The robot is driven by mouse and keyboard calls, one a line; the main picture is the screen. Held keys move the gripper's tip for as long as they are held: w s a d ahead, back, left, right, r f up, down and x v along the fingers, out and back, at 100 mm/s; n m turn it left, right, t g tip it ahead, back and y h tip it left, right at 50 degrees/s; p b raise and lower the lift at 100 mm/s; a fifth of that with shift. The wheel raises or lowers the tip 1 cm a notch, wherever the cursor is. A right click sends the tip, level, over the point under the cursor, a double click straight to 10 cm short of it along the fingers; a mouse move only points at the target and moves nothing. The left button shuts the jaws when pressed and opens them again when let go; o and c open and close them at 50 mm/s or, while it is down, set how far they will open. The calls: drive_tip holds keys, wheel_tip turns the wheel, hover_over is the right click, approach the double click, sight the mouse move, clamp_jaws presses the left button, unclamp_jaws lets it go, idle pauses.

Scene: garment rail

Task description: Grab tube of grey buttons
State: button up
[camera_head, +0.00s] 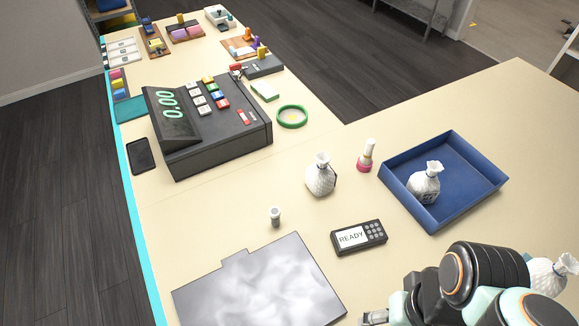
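A small clear tube with a pale cap and greyish contents (275,216) stands upright on the cream counter. It looks like the tube of grey buttons, but it is too small to make out the buttons. My gripper (374,318) shows only in part at the bottom edge, to the right of and nearer than the tube, and well apart from it. Its fingertips are mostly cut off by the frame edge, so its opening cannot be read.
A grey marbled board (262,285) lies in front of the tube. A card reader (359,237) is to its right. A white vase-like bag (320,175), a pink bottle (366,156) and a blue tray (470,150) stand behind. A cash register (215,120) is at back left.

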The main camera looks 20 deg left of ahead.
drive_tip(key=shift+o, duration=0.8)
